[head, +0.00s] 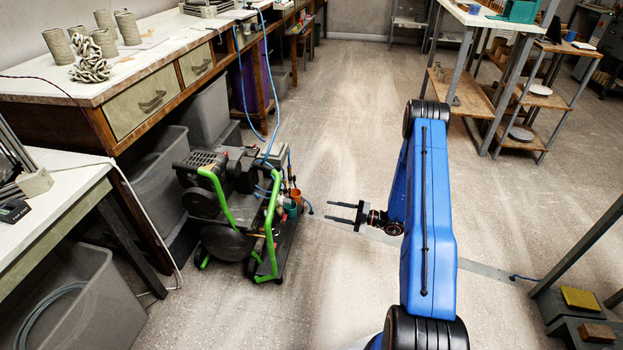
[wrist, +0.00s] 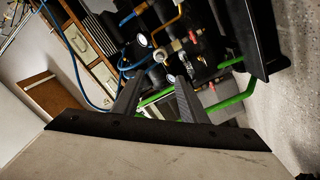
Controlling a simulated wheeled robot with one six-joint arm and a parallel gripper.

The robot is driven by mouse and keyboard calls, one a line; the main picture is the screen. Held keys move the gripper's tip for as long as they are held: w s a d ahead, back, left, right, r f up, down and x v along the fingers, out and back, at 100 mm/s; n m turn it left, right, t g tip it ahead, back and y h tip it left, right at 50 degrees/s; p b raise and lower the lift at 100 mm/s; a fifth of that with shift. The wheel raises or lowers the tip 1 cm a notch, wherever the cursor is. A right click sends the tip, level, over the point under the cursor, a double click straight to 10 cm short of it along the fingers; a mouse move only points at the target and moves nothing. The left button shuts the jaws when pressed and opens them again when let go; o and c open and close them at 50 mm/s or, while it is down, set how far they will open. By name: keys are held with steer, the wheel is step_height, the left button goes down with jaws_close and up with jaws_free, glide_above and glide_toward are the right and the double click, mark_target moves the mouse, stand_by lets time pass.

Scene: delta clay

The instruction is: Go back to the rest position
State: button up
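My gripper (head: 343,212) is at the end of my blue arm, over the open floor in the middle of the head view. Its two dark fingers are spread apart, point left and hold nothing. In the wrist view the gripper (wrist: 157,90) shows its two fingers with a gap between them. Beyond them is a machine with green tube handles, gauges and hoses. In the head view this machine (head: 230,205) stands on the floor to the left of the fingers, apart from them.
A wooden workbench (head: 110,85) with drawers and clay pieces runs along the left. A white table (head: 50,205) and grey bins (head: 85,305) are at the lower left. A shelf table (head: 465,95) stands at the back right. The central floor (head: 335,130) is clear.

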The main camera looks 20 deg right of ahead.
steer(key=s+a+r+n+g+h, duration=0.1)
steer(key=s+a+r+n+g, duration=0.25)
steer(key=r+n, duration=0.35)
steer(key=s+a+r+n+g, duration=0.35)
steer(key=r+n, duration=0.25)
steer(key=r, duration=0.3)
steer(key=s+a+r+n+g+h, duration=0.1)
steer(key=s+a+r+n+g, duration=0.2)
steer(key=r+n, duration=0.4)
steer(key=s+a+r+n+g+h, duration=0.1)
steer(key=s+a+r+n+h, duration=0.15)
steer(key=s+r+n, duration=0.35)
steer(key=s+a+r+n+g+h, duration=0.1)
steer(key=s+a+r+n+h, duration=0.15)
steer(key=s+r+n, duration=0.4)
steer(key=s+d+r+n+t+h, duration=0.3)
steer(key=s+r+n+h, duration=0.1)
steer(key=s+n, duration=0.5)
steer(key=s+d+r+n+t+h, duration=0.3)
steer(key=s+r+n+t+h, duration=0.1)
steer(key=s+n, duration=0.4)
steer(key=shift+s+d+r+n+h, duration=0.25)
steer(key=shift+s+r+n+h, duration=0.15)
steer(key=shift+s+r, duration=0.4)
